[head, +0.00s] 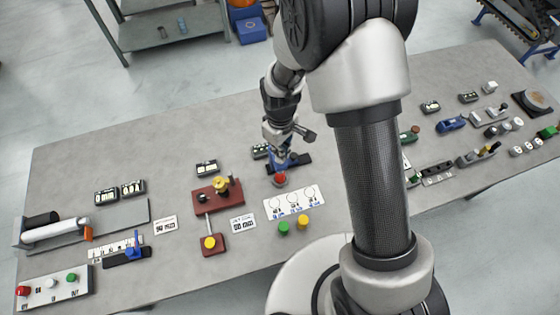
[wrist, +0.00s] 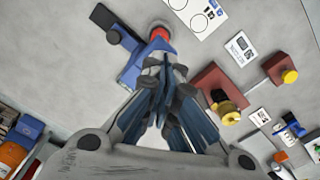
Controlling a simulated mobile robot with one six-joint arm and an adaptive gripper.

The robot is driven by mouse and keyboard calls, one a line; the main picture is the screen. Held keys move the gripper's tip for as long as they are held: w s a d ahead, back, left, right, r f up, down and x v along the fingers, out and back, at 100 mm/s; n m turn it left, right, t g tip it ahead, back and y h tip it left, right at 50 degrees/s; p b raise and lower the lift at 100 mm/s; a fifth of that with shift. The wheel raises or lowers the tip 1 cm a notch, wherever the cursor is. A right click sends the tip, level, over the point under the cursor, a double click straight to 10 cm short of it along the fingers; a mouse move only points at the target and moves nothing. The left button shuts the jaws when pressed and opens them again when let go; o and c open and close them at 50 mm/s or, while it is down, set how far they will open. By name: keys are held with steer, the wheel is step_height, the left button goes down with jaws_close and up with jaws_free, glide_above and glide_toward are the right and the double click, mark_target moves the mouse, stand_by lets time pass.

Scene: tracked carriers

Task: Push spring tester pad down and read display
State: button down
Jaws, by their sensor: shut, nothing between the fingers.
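A blue device with a red round cap (head: 280,179) and a dark bar-like base (head: 303,160) stands on the table near the middle; it looks like the spring tester, but I cannot be sure. In the wrist view my gripper (wrist: 163,75) is shut and empty. I cannot tell whether its tips touch the device. A small dark display box (head: 260,151) stands just behind left; its reading is too small to tell.
A red block with brass parts (head: 218,198) stands to the left. A white card with circles (head: 293,202) and green and yellow buttons (head: 293,224) lie in front. More display boxes (head: 120,190) are at far left. Bare grey table (head: 130,160) lies behind left.

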steer(key=shift+f+b, duration=0.6)
steer(key=shift+f, duration=0.4)
steer(key=shift+f+b, duration=0.95)
stand_by(0.5)
stand_by(0.4)
steer(key=shift+r+p, duration=2.15)
steer(key=shift+r, duration=1.15)
